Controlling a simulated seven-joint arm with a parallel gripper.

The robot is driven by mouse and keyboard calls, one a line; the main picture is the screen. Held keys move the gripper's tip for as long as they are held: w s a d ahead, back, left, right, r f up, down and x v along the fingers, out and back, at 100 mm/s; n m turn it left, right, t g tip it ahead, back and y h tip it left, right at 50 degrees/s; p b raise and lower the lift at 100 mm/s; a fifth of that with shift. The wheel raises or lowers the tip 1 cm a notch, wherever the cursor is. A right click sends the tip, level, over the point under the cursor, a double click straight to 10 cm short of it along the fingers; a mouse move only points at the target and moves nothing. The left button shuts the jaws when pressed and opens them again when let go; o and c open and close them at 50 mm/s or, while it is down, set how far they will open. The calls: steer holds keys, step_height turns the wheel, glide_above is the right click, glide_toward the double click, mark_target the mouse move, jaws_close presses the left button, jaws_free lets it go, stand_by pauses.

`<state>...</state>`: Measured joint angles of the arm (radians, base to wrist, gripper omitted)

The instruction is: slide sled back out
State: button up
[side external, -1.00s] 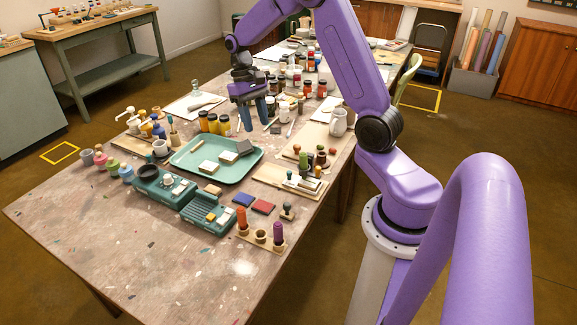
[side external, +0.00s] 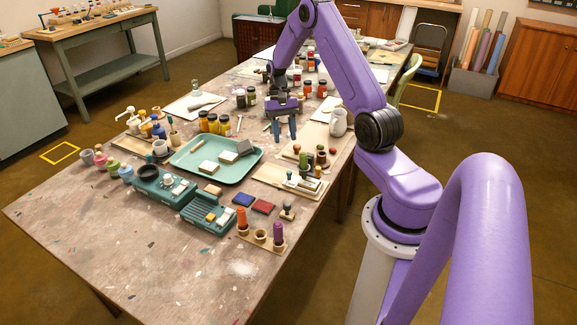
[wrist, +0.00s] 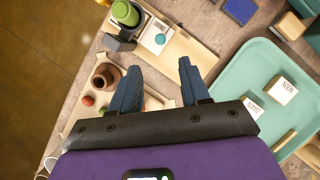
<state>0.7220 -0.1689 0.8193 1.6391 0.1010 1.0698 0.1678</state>
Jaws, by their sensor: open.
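My gripper (side external: 284,130) is open and empty, its two blue fingers pointing down above the right side of the table. It also shows in the wrist view (wrist: 160,72), with bare space between the fingers. A pale wooden board (side external: 268,174) lies right of the teal tray; it shows ahead of the fingers in the wrist view (wrist: 185,48). On it sits a white piece with a teal dot (wrist: 152,36), beside a dark grey block (wrist: 118,43) and a green-topped cylinder (wrist: 125,13). I cannot tell for certain which part is the sled.
A teal tray (side external: 180,158) with pale blocks lies left of the board. Another wooden board with a brown pot (wrist: 106,75) and small coloured balls lies close to the fingers. A grey-white jug (side external: 338,123) stands to the right. Jars crowd the back.

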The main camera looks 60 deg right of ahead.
mark_target(289, 171)
steer(key=x, duration=1)
steer(key=shift+s+a+f, duration=0.1)
steer(key=shift+f, duration=0.3)
jaws_close()
